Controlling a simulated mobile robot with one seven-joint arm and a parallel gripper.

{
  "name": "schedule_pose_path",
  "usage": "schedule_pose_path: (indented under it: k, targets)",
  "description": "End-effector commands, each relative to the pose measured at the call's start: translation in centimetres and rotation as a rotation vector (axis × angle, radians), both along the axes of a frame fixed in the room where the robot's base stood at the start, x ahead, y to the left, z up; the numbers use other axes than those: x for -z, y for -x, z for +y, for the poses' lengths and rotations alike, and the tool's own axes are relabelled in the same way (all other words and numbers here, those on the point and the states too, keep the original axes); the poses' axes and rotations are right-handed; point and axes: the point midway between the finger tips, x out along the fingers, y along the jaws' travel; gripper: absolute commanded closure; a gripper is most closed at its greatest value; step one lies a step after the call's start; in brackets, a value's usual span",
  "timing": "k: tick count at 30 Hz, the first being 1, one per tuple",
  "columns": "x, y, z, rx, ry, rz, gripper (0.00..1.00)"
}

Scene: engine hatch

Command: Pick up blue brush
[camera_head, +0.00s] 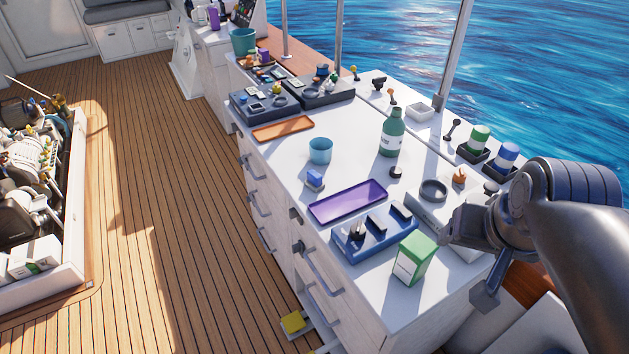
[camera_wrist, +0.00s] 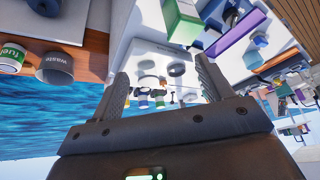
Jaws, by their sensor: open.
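A small block with a blue top and pale underside (camera_head: 315,181), possibly the blue brush, stands on the white counter. It is between the teal cup (camera_head: 320,151) and the purple tray (camera_head: 348,202). I cannot make out bristles. In the wrist view, a small pale-and-blue item (camera_wrist: 262,40) beside the purple tray (camera_wrist: 236,33) looks like the same block. My gripper (camera_wrist: 161,66) is open, with nothing between its fingers. It is at the counter's right end, well apart from the block; its fingertips are hard to make out in the head view.
A blue holder (camera_head: 375,236) and green-and-white box (camera_head: 413,258) stand near the front. A green bottle (camera_head: 392,134) stands behind the purple tray, and a grey ring-topped unit (camera_head: 434,190) is near my arm. An orange tray (camera_head: 282,130) lies farther back. Metal posts rise along the sea side.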

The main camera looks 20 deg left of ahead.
Motion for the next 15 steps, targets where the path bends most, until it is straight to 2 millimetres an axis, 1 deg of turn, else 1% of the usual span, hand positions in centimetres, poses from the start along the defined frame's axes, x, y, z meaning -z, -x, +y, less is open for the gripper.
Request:
schedule_pose_path:
  k: [1,6,11,15]
  targets:
    - [-0.5,-1.4,0.6,0.009,-0.011,0.017,0.27]
    - [-2.1,-6.2,2.8,0.066,-0.05,0.069,0.27]
    - [-2.8,-10.8,5.4,0.123,-0.075,0.116,0.27]
    - [-2.8,-14.7,8.3,0.175,-0.092,0.155,0.27]
